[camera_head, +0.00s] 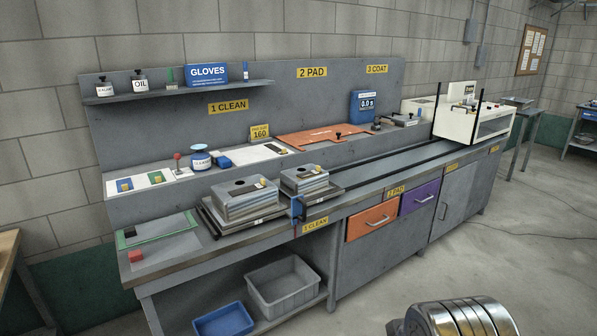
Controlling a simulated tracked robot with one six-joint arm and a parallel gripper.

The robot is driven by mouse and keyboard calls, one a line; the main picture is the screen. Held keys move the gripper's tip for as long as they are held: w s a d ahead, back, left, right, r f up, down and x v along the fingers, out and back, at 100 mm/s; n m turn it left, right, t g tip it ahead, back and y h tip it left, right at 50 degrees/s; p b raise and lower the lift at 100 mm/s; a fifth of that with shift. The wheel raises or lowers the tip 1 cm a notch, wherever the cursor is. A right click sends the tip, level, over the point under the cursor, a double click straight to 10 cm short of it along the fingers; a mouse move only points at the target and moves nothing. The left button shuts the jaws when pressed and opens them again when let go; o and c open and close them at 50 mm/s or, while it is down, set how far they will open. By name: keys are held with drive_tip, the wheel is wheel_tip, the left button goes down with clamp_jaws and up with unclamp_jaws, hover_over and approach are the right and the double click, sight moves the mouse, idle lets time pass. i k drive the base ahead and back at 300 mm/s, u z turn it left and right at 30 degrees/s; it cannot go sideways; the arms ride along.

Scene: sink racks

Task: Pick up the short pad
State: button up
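No piece is plainly marked as the short pad, and I cannot tell which it is. A white board (250,153) on the bench's raised ledge bears a small dark strip (279,148) near its right end. Further left on the ledge, a white card (140,185) holds a blue piece (124,184) and a green piece (155,177), each with some yellow. A dark block (130,233) lies on a grey-green sheet at the bench's left end. My gripper is not in view.
Two metal blocks (245,201) (304,179) stand on dark plates at the bench front. An orange mat (305,139) lies along the back ledge. A white machine (473,122) stands at the right end. A grey bin (284,287) and blue bin (223,319) sit below. Open floor lies right.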

sight(302, 175)
drive_tip(key=u, duration=0.05)
drive_tip(key=k, duration=1.3)
drive_tip(key=z, duration=0.4)
drive_tip(key=i, duration=1.3)
drive_tip(key=z, duration=0.35)
drive_tip(key=i, duration=1.85)
drive_tip(key=u, duration=0.55)
